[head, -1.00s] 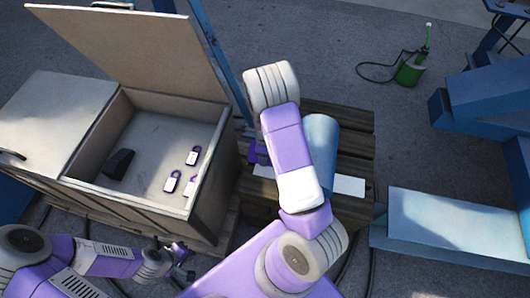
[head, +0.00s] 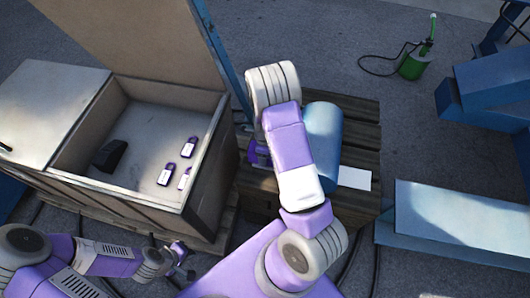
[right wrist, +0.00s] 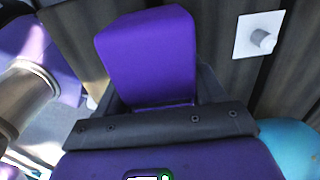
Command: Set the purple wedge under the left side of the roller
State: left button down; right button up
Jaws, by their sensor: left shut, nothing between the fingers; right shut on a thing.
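The purple wedge (right wrist: 150,50) fills the space between the fingers of my right gripper (right wrist: 158,98) in the right wrist view, and the gripper is shut on it. The light blue roller (head: 323,130) lies on dark wooden planks in the head view, partly hidden by my right arm. Its blue end (right wrist: 292,148) shows at the lower right of the right wrist view. My right gripper is at the roller's left side, mostly behind my forearm; contact between wedge and roller cannot be seen. My left gripper (head: 184,260) is shut and empty, low left in the head view.
An open wooden crate (head: 205,140) stands left of the planks, with a black block (head: 110,154) and purple-and-white padlocks (head: 188,147) inside. A white plate (head: 355,178) lies right of my forearm. A blue beam (head: 450,215) lies at the right, a green canister (head: 412,66) behind.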

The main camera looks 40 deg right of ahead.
jog(key=shift+s+d, duration=1.1)
jog(key=shift+s, duration=0.25)
jog(key=o, duration=1.6)
notch_tip(320, 180, up, 8)
jog(key=p, duration=0.4)
jog(key=shift+f, duration=0.25)
